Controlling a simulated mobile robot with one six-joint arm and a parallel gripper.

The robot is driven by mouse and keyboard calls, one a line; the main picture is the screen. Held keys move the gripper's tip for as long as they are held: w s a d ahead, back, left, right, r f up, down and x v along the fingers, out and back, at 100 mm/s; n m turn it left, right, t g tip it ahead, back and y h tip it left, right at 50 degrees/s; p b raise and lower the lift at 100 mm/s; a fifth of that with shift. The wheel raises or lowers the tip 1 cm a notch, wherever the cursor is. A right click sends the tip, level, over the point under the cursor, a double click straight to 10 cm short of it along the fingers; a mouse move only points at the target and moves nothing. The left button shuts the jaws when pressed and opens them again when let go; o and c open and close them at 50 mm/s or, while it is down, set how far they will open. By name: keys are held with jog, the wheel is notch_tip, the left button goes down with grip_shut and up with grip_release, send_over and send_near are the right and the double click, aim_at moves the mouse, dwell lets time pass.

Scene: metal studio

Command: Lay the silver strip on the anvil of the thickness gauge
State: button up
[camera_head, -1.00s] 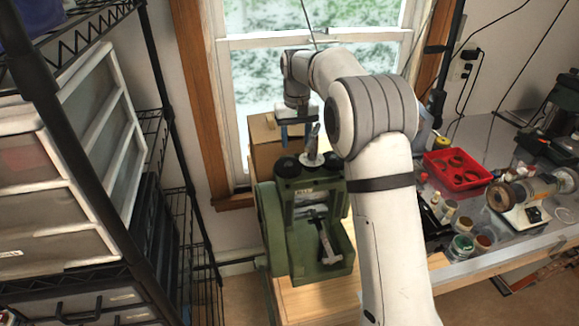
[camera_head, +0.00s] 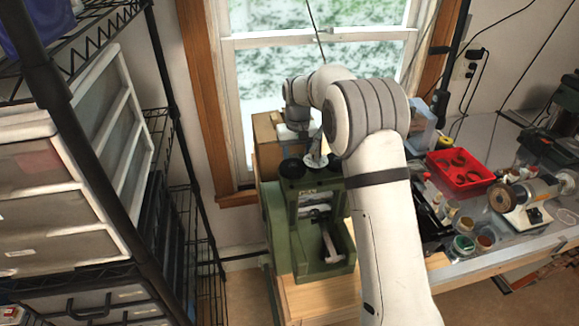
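My gripper (camera_head: 297,130) hangs at the end of my arm above the back of a green machine (camera_head: 278,228), in front of the window. It is small and partly merged with what is behind it, so I cannot tell whether its fingers are open or shut. A pale round disc with a slim silvery upright piece (camera_head: 315,150) stands on top of the machine, just right of and below the gripper. I cannot tell whether this is part of the thickness gauge. I cannot make out the silver strip or the gauge's anvil. My arm covers the area right of the machine.
A cardboard box (camera_head: 267,150) stands behind the machine. A wire shelf with plastic drawers (camera_head: 50,200) fills the left. The workbench at right holds a red tray (camera_head: 460,168), several small jars (camera_head: 463,246) and a bench motor (camera_head: 525,198). Bare wood (camera_head: 320,298) shows in front of the machine.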

jog(key=shift+f, duration=0.2)
jog(key=shift+c, duration=0.5)
grip_shut()
